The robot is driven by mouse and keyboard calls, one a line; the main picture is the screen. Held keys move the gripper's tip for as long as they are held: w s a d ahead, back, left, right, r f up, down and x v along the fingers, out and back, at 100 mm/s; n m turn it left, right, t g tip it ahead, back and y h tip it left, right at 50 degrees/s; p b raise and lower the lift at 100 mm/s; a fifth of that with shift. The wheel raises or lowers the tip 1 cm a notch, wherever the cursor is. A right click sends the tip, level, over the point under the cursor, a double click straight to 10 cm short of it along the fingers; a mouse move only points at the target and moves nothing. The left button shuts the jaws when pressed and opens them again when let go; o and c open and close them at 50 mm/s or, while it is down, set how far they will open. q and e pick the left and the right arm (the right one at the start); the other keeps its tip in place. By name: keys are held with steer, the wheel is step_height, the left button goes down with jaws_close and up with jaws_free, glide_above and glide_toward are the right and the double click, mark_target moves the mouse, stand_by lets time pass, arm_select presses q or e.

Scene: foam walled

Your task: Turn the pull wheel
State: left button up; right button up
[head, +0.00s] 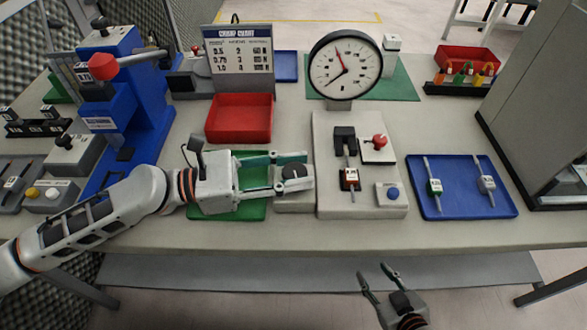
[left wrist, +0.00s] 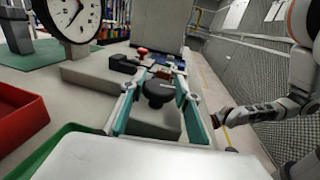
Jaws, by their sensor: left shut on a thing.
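The pull wheel is a dark round knob (head: 295,171) on a low grey block (head: 295,203) beside the gauge base. It also shows between the fingers in the left wrist view (left wrist: 158,93). My left gripper (head: 307,171) reaches in from the left, its green-sided fingers on either side of the wheel and shut on it. The fingers partly hide the wheel and block. A round white dial gauge (head: 345,66) with a red and a black pointer stands behind the pull base (head: 328,128). My right gripper (head: 377,272) is open and empty, in front of the table edge.
A specimen with a red-marked tag (head: 350,180) lies on the base, near a red knob (head: 379,141) and a blue button (head: 392,194). A blue tray (head: 460,207) with two specimens is right. A red bin (head: 240,118), chart board (head: 240,55) and blue press (head: 140,90) stand left.

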mark_target(295, 172)
arm_select(q)
steer(key=o, duration=1.1)
steer(key=shift+d, duration=0.15)
steer(key=shift+o, duration=0.2)
steer(key=shift+r, duration=5.05)
steer(key=shift+s, duration=0.1)
